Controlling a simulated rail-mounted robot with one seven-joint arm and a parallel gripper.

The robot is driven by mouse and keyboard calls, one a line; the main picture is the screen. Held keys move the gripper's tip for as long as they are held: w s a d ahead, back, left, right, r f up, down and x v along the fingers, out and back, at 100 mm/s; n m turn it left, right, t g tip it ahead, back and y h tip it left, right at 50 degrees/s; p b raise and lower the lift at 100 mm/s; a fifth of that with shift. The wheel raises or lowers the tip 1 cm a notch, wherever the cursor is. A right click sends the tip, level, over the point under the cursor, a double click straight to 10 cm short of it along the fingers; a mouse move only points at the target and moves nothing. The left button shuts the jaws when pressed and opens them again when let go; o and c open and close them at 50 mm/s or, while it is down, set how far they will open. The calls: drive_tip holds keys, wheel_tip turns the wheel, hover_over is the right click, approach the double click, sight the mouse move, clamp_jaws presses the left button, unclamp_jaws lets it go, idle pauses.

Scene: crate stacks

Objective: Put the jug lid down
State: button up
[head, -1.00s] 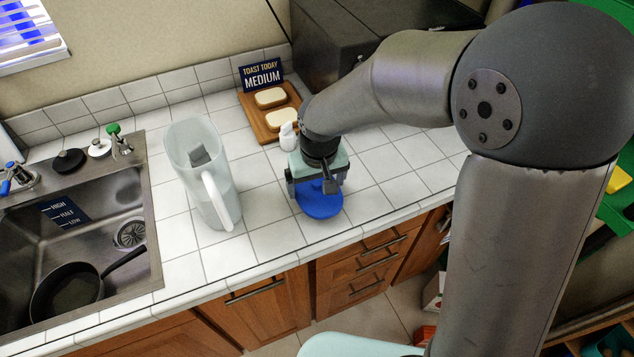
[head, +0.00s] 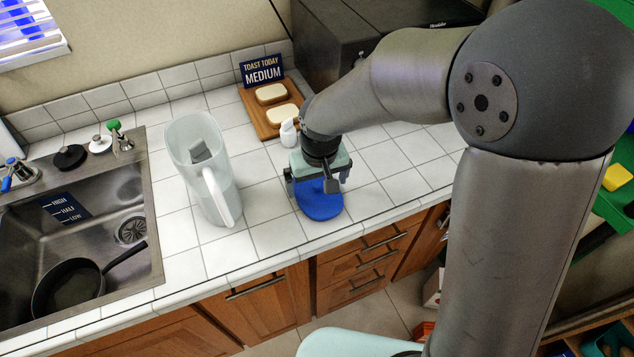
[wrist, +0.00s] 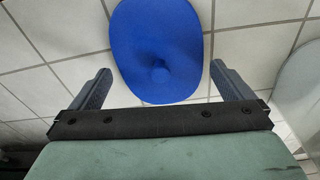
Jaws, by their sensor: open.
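The blue jug lid (head: 320,205) lies on the white tiled counter, right of the jug. In the wrist view the lid (wrist: 158,45) shows its round knob between and beyond my fingers. My gripper (head: 319,188) is above the lid, pointing down, with its fingers spread. In the wrist view my gripper (wrist: 160,82) is open, one finger on each side of the lid, with no contact visible. The clear jug (head: 205,170) stands upright and open-topped on the counter, its handle toward the front right.
A sink (head: 90,215) with a black pan (head: 68,288) is at the left. A wooden board (head: 262,122) with bread slices and a small white bottle (head: 288,133) stand behind my gripper. A dark appliance (head: 340,40) is at the back. The counter's front edge is close to the lid.

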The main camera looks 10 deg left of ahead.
sight(319, 196)
wheel_tip(319, 196, up, 11)
drive_tip(key=s, duration=0.1)
drive_tip(key=s+d+f+m, duration=0.1)
drive_tip(key=s+d, duration=0.3)
drive_tip(key=d, duration=0.4)
drive_tip(key=s+d+f+m, duration=0.1)
drive_tip(key=s+d+m, duration=0.2)
drive_tip(key=s+d, duration=0.2)
drive_tip(key=s+d+f+m, duration=0.1)
drive_tip(key=s+d, duration=0.4)
drive_tip(key=d, duration=0.7)
drive_tip(key=shift+s+f+m+g+h+b, duration=0.2)
drive_tip(key=shift+m+g+h+b, duration=0.1)
drive_tip(key=shift+m+b, duration=0.15)
